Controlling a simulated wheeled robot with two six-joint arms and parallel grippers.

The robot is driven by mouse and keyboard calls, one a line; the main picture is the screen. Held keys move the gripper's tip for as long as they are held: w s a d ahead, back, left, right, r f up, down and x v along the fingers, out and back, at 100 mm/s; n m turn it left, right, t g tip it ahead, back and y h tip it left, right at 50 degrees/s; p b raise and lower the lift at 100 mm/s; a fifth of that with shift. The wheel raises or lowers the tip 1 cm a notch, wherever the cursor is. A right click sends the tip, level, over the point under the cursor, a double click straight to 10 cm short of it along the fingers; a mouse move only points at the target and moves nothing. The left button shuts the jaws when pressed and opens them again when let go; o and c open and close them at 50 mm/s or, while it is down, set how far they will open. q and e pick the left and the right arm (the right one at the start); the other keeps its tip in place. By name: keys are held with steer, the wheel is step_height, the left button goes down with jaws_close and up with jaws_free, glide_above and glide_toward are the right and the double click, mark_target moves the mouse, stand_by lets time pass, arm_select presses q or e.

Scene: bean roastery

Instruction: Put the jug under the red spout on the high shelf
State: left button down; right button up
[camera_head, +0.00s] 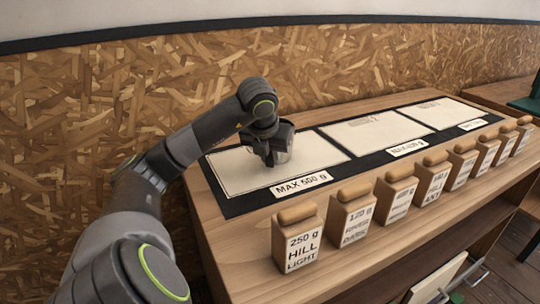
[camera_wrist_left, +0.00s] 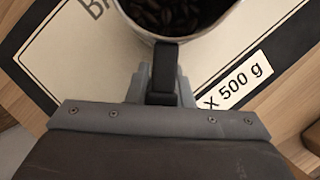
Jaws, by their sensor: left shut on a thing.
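My left gripper (camera_head: 268,152) is over the front part of the left cream panel in the head view. It is shut on the black handle (camera_wrist_left: 164,66) of a metal jug (camera_wrist_left: 203,32), whose rim shows at the top of the left wrist view. Dark beans (camera_wrist_left: 165,12) lie inside the jug. In the head view the jug (camera_head: 284,148) is mostly hidden behind the gripper. I cannot tell whether its base touches the panel. The red spout and the high shelf are not in view. My right gripper is not in view.
The wooden counter (camera_head: 350,272) carries a black mat (camera_head: 233,207) with three cream panels, the left one (camera_head: 235,170) labelled MAX 500 g. Several wooden blocks with labels, such as HILL LIGHT (camera_head: 300,240), line the front. A chipboard wall (camera_head: 330,68) stands behind. The middle panel (camera_head: 362,138) is clear.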

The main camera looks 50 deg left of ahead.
arm_select(q)
steer(key=c, duration=1.3)
jaws_free()
